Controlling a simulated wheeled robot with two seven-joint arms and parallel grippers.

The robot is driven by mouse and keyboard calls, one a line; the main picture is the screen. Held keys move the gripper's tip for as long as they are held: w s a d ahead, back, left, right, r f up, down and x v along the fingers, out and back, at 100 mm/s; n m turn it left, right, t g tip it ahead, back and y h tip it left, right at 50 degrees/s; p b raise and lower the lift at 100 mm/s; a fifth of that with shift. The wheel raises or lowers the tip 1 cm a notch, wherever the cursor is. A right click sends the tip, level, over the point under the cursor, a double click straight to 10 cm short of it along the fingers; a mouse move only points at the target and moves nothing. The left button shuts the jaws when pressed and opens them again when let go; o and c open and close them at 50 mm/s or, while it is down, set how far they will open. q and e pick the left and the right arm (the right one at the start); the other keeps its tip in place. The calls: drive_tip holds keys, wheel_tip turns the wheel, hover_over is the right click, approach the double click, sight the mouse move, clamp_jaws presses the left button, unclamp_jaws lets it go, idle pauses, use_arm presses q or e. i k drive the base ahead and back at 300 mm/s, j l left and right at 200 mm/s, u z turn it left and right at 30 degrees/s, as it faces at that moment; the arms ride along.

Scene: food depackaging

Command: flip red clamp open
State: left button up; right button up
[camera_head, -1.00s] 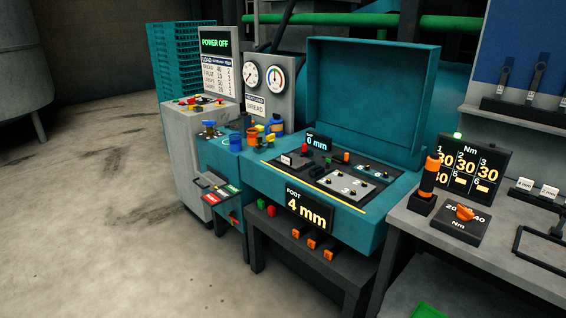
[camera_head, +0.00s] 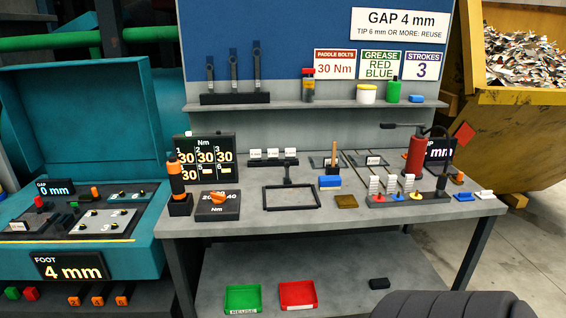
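Neither of my grippers is in view. A small red part (camera_head: 39,202) stands upright inside the open teal machine (camera_head: 150,225) at the left. It may be the red clamp, but it is too small to tell whether it is shut or flipped open. A red block (camera_head: 31,293) shows below the machine beside a green one (camera_head: 12,293).
A grey workbench (camera_head: 350,215) with a torque display (camera_head: 203,157), an orange-handled tool (camera_head: 176,182), a black frame (camera_head: 291,197) and a red cylinder (camera_head: 415,155) fills the middle. Green (camera_head: 243,298) and red (camera_head: 298,294) trays lie on its lower shelf. A yellow skip (camera_head: 500,130) stands right.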

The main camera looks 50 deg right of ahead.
sight(38, 202)
drive_tip(key=k+l+z, duration=0.35)
drive_tip(key=l, duration=0.7)
drive_tip(key=l+z, duration=0.3)
drive_tip(key=l, duration=0.75)
drive_tip(key=l+z, duration=0.35)
drive_tip(key=l, duration=0.75)
drive_tip(key=u, duration=1.55)
drive_tip(key=i+j+u, duration=0.35)
drive_tip(key=i, duration=0.2)
drive_tip(key=i+j+u, duration=0.25)
drive_tip(key=i+u, duration=0.15)
drive_tip(key=i, duration=0.2)
drive_tip(key=i+u, duration=0.35)
drive_tip(key=i, duration=0.2)
drive_tip(key=i+j+z, duration=0.15)
drive_tip(key=i+z, duration=0.25)
drive_tip(key=i+j+z, duration=0.35)
drive_tip(key=i, duration=0.25)
drive_tip(key=i+j+z, duration=0.4)
drive_tip(key=i+l, duration=0.05)
drive_tip(key=i, duration=0.05)
